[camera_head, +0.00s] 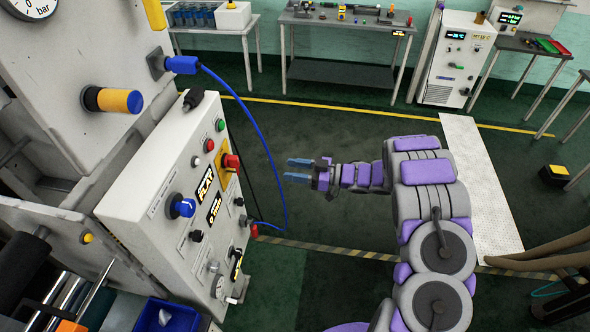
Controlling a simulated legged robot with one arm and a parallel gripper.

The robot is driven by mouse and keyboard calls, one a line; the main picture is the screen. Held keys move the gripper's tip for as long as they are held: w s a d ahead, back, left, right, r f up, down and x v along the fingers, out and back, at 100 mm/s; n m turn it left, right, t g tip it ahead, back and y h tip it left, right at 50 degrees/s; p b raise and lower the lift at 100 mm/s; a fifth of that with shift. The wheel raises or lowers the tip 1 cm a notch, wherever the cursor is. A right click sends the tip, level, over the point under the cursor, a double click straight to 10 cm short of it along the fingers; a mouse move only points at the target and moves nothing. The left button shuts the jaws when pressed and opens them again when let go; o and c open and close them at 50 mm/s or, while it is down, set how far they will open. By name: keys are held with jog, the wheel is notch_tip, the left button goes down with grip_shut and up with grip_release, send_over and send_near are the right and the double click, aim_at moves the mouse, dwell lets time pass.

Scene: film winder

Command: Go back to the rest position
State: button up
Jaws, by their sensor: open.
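My gripper (299,170) is in the middle of the head camera view, at the end of my purple and grey arm. Its two blue fingers point left and are spread apart, with nothing between them. It hangs over the dark green floor, to the right of the white control panel (160,200) and apart from it. The panel carries a blue knob (182,206), a red switch (231,162), several buttons and small lit displays.
A blue cable (273,150) loops between panel and gripper. The machine fills the left side, with a blue bin (165,316) at its foot. Workbenches (340,73) and a white cabinet (455,58) line the back wall. Open floor (330,120) lies behind the gripper.

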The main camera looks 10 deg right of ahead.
jog(key=w+d+r+m+t+h+b, duration=0.35)
jog(key=w+d+t+h+b, duration=0.2)
jog(key=w+d+h, duration=0.55)
jog(key=s+d+r+m+g+h+b, duration=0.2)
jog(key=s+d+r+m+h+b, duration=0.15)
jog(key=s+d+m+h, duration=0.5)
jog(key=s+a+f+g+b, duration=0.2)
jog(key=s+a, duration=0.3)
jog(key=s, duration=1)
jog(key=s+a+f+m+g+y+b, duration=0.1)
jog(key=s+a+g, duration=0.4)
jog(key=s, duration=1)
jog(key=s+a+f+g+y+b, duration=0.1)
jog(key=s+a+f+g+b, duration=0.3)
jog(key=s, duration=1.2)
jog(key=a+f, duration=0.1)
jog(key=a, duration=0.2)
jog(key=shift+m, duration=0.4)
jog(key=shift+g+y, duration=0.25)
